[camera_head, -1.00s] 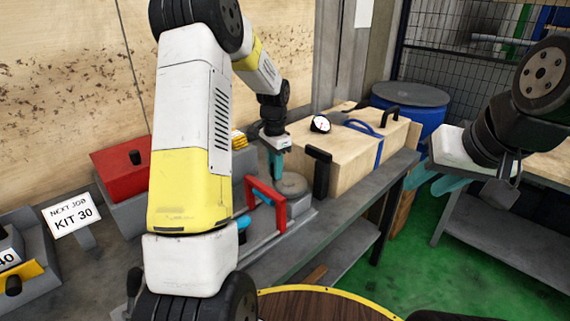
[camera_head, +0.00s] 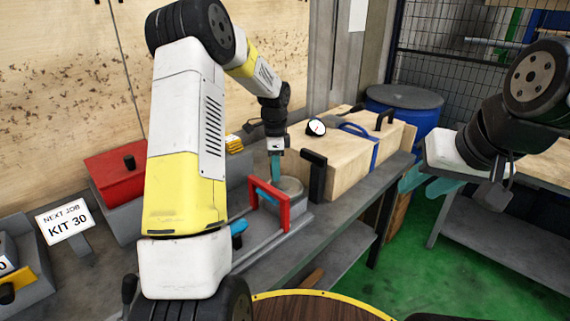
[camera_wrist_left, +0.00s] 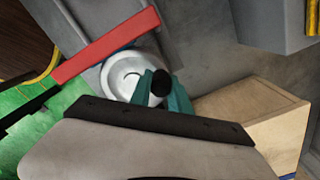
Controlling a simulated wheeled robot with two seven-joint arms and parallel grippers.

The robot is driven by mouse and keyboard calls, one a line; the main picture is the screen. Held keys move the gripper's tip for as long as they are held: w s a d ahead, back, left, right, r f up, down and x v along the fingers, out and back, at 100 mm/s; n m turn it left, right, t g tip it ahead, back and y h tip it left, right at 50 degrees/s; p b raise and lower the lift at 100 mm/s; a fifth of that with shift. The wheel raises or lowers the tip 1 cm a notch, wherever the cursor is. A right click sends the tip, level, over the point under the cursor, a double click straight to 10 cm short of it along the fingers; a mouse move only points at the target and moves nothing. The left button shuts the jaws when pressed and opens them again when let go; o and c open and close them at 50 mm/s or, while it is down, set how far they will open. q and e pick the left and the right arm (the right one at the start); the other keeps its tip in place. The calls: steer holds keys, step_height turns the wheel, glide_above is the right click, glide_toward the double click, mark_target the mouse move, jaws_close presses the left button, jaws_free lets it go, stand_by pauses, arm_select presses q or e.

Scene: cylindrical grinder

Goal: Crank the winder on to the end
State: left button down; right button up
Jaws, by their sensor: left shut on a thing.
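The winder is a round grey metal drum (camera_head: 290,187) on the bench, with a red frame (camera_head: 283,210) beside it. In the left wrist view the silver drum (camera_wrist_left: 122,72) carries a black crank knob (camera_wrist_left: 160,82). My left gripper (camera_head: 275,178) reaches down over the drum. In the left wrist view its teal fingers (camera_wrist_left: 162,90) are shut around the knob. The finger tips are partly hidden in the head view. My right gripper (camera_head: 428,183) hangs at the right, its teal fingers apart and empty, away from the winder.
A black upright handle (camera_head: 314,175) stands close right of the drum, before a wooden box (camera_head: 345,165) with a dial gauge (camera_head: 316,127). A red box (camera_head: 115,175) and a KIT 30 sign (camera_head: 66,220) are at left. A blue barrel (camera_head: 425,120) stands behind.

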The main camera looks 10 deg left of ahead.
stand_by(0.3)
arm_select(q)
steer(key=c, duration=1.2)
jaws_free()
steer(key=shift+c, duration=0.2)
step_height(320, 180, up, 7)
steer(key=shift+f, duration=0.1)
steer(key=shift+r, duration=0.5)
